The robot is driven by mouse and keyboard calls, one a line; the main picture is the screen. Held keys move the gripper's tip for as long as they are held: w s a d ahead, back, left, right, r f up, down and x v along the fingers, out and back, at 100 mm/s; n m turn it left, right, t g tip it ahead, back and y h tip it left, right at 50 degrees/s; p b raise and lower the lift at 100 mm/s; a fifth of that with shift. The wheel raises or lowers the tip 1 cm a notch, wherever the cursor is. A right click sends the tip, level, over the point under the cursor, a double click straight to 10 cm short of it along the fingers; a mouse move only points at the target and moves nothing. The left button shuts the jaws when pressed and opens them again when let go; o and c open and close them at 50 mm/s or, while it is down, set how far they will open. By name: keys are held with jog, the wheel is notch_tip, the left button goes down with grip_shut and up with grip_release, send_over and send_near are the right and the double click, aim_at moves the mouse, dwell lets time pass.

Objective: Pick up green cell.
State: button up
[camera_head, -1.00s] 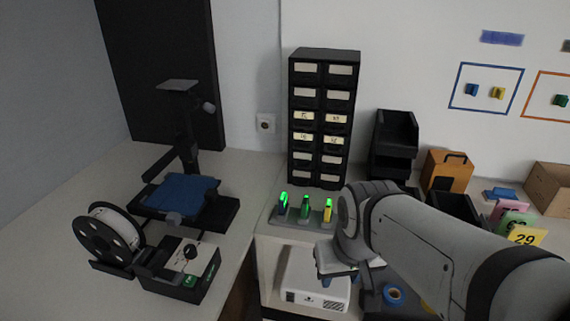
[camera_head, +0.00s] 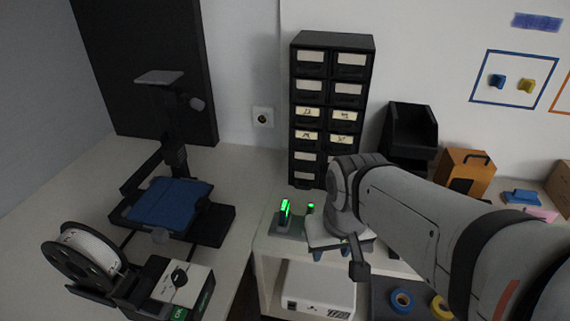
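The green cell (camera_head: 310,209) stands in the grey charging holder (camera_head: 287,229). Only its lit green top shows to the left of my arm; the rest is hard to see. A cell with a bright green light (camera_head: 285,211) stands to its left in the same holder; in the earlier frame this one looks blue. The yellow cell is hidden behind my arm. My gripper (camera_head: 331,254) points down at the shelf's front edge, right of and in front of the holder. Its two bluish fingertips look apart, with nothing seen between them.
A tall black drawer cabinet (camera_head: 331,95) stands behind the holder. A white box (camera_head: 318,288) sits on the shelf below. Black bins (camera_head: 411,130) and an orange box (camera_head: 464,172) stand to the right. A 3D printer with a blue bed (camera_head: 170,203) and a spool (camera_head: 84,257) fill the left table.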

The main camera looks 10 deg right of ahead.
notch_tip(320, 180, up, 2)
jog(key=m+g+p, duration=0.3)
jog(key=m+p, duration=0.1)
jog(key=p, duration=0.7)
send_over(310, 209)
jog(key=shift+s+a, duration=0.15)
jog(key=shift+s, duration=0.1)
jog(key=shift+w+f, duration=0.15)
jog(key=shift+w, duration=0.05)
jog(key=shift+f, duration=0.4)
jog(key=shift+w+f+p, duration=0.1)
jog(key=shift+f+p, duration=0.85)
jog(key=shift+f, duration=2.65)
jog(key=shift+c, duration=0.2)
grip_shut()
